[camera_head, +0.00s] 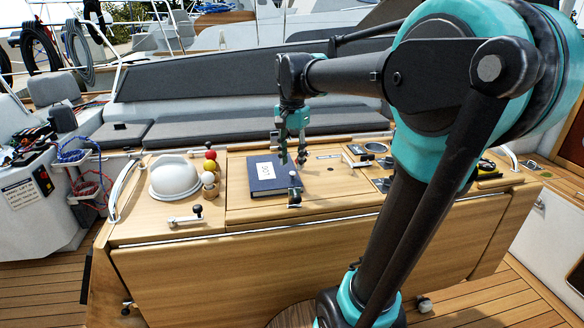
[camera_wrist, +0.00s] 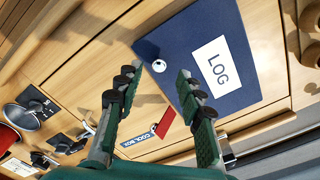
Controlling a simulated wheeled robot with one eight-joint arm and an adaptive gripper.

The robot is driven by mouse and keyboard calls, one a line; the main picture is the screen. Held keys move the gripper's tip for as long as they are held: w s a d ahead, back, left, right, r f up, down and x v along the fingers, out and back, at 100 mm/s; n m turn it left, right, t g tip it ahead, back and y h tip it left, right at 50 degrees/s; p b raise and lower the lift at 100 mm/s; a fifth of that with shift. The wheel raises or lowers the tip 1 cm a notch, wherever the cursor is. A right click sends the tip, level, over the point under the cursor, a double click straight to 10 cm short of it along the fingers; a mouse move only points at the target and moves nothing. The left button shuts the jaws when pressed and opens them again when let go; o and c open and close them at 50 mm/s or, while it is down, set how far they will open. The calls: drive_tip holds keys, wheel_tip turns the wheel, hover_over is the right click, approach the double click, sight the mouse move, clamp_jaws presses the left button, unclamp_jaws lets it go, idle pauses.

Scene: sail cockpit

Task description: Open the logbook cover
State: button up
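The logbook (camera_head: 266,175) is a dark blue book with a white label, lying closed on the wooden table top in the head view. In the wrist view the logbook (camera_wrist: 216,58) fills the upper middle, its label reading LOG. A small round white knob (camera_wrist: 158,66) shows near one corner of its cover. My gripper (camera_head: 292,160) hangs above the book's right edge, pointing down. In the wrist view my gripper's two green fingers (camera_wrist: 158,80) are spread apart with nothing between them, one finger overlapping the cover in the picture. I cannot tell whether it touches.
A metal latch (camera_head: 186,219) lies at the front left. A red tab (camera_wrist: 166,122) and a COOL BOX label (camera_wrist: 138,139) show beside the book. Cups and fittings sit at the right.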

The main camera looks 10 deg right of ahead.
sight(292, 173)
drive_tip(key=shift+f, duration=1.55)
clamp_jaws()
